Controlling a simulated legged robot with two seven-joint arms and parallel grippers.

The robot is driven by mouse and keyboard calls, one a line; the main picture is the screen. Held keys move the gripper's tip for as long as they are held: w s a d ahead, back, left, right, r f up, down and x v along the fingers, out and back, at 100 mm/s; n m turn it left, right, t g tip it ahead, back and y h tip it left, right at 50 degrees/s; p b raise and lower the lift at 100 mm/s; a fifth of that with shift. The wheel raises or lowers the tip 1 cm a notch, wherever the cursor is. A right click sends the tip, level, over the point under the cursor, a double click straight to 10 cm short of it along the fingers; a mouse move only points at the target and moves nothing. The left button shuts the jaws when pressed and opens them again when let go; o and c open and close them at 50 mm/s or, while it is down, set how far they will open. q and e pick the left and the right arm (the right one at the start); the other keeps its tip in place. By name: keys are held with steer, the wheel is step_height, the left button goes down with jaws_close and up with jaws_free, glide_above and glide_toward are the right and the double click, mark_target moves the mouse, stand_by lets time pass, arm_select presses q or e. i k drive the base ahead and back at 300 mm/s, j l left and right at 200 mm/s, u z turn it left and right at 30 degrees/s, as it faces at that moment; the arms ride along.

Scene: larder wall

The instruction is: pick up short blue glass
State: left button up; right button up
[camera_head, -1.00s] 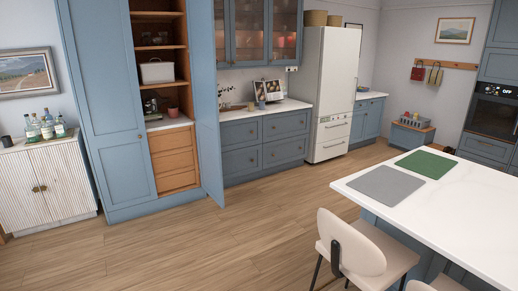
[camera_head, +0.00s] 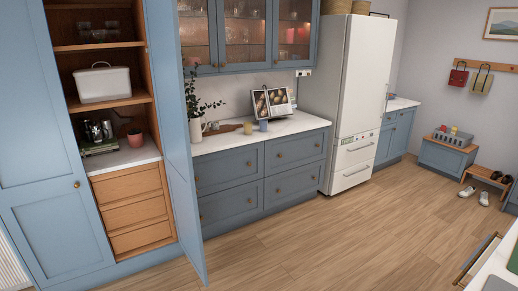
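A short blue cup or glass (camera_head: 263,125) stands on the white counter, in front of an open book on a stand. A similar yellowish-brown one (camera_head: 248,128) stands just to its left. Both are small in the view, so their material is hard to tell. Neither of my grippers shows in the head view.
The counter (camera_head: 216,143) tops blue drawers and also holds a vase with a plant (camera_head: 196,130), a wooden board and the book (camera_head: 272,103). An open larder door (camera_head: 178,150) stands out left of it. A white fridge (camera_head: 347,90) stands right. The wooden floor ahead is clear.

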mark_target(263, 123)
steer(key=i, duration=3.05)
steer(key=i+z, duration=0.15)
steer(key=i, duration=0.3)
steer(key=i+j+z, duration=0.1)
steer(key=i, duration=0.35)
steer(key=i+j+z, duration=0.15)
steer(key=i, duration=0.25)
steer(key=i+j+z, duration=0.15)
steer(key=i, duration=0.3)
steer(key=i+j+z, duration=0.15)
steer(key=i, duration=0.25)
steer(key=j, duration=0.1)
